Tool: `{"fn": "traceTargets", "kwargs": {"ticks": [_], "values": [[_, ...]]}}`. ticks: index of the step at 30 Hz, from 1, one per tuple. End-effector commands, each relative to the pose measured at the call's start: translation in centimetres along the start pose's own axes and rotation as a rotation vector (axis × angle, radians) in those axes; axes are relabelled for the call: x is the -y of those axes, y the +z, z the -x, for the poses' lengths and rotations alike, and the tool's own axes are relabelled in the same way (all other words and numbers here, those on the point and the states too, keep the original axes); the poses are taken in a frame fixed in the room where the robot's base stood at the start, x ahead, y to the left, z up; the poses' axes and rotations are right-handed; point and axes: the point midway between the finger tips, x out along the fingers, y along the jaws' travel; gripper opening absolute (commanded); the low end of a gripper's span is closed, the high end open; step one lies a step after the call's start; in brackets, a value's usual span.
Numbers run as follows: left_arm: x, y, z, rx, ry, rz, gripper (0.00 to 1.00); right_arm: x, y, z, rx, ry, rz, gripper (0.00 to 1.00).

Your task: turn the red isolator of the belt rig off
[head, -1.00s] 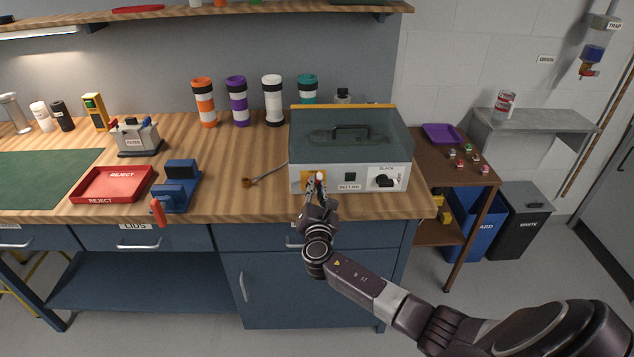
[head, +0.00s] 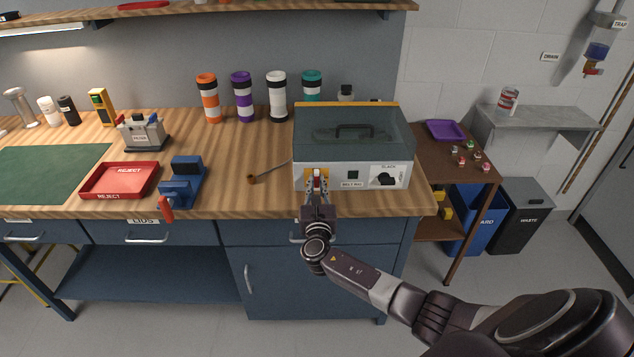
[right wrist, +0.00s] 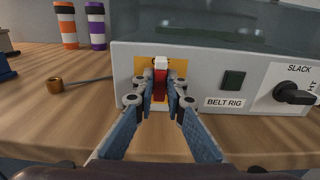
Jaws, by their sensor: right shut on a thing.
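The belt rig (head: 350,176) is a pale grey box with a clear dark cover, standing on the bench; its front is labelled BELT RIG in the right wrist view (right wrist: 205,91). Its red isolator (right wrist: 160,79) is a red handle with a white end pointing up, on a yellow plate (right wrist: 179,69) at the left of the front panel. My right gripper (right wrist: 160,92) is shut on the red handle, one fingertip on each side. In the head view the gripper (head: 316,186) covers much of the isolator. My left gripper is not in view.
A dark square button (right wrist: 233,80) and a black SLACK knob (right wrist: 294,94) sit right of the isolator. A small brown-ended rod (head: 253,179) lies left of the rig. A red reject tray (head: 119,181) and a blue fixture (head: 183,184) stand farther left. Bench front is clear.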

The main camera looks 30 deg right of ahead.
Motion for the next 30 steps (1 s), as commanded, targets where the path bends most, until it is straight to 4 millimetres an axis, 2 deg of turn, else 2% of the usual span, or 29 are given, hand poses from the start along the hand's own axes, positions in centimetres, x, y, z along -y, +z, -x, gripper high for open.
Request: {"fn": "traceTargets", "kwargs": {"ticks": [10,11,15,16,25,30], "values": [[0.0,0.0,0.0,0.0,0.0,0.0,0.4,0.0,-0.2,0.1,-0.003,0.002,0.006,0.0],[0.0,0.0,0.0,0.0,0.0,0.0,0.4,0.0,-0.2,0.1,-0.003,0.002,0.006,0.12],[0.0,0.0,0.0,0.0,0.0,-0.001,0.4,0.0,-0.2,0.1,-0.002,0.001,0.005,0.28],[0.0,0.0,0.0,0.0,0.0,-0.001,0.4,0.0,-0.2,0.1,-0.002,0.001,0.005,0.29],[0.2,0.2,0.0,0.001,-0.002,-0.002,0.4,0.0,-0.1,0.2,-0.001,0.001,0.003,0.29],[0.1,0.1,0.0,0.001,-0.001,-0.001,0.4,0.0,-0.2,1.9,-0.002,0.002,0.002,0.29]]}}
